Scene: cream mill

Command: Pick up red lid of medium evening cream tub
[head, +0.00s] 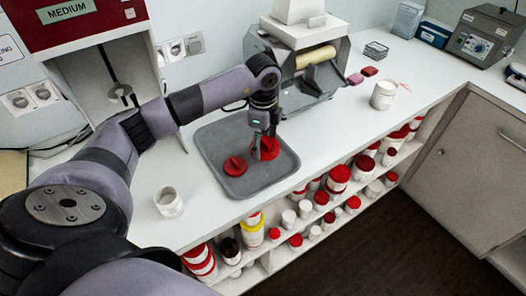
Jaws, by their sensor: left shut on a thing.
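Two red lids are at the grey tray (208,160) on the counter. One red lid (235,166) lies flat in the tray, toward its left side. My left gripper (263,150) points down over the tray and is shut on the other red lid (270,149). The gripper partly hides this lid, and I cannot tell whether it still touches the tray. An open white tub (168,202) stands on the counter left of the tray. Another white tub (383,95) stands to the right. My right gripper is not in view.
A mill machine with a roller (316,57) stands behind the tray. A red dispenser marked MEDIUM (75,20) is at the upper left. Red and pink blocks (369,71) and a wire basket (376,50) lie farther back. Shelves below the counter hold several red-lidded tubs (339,174).

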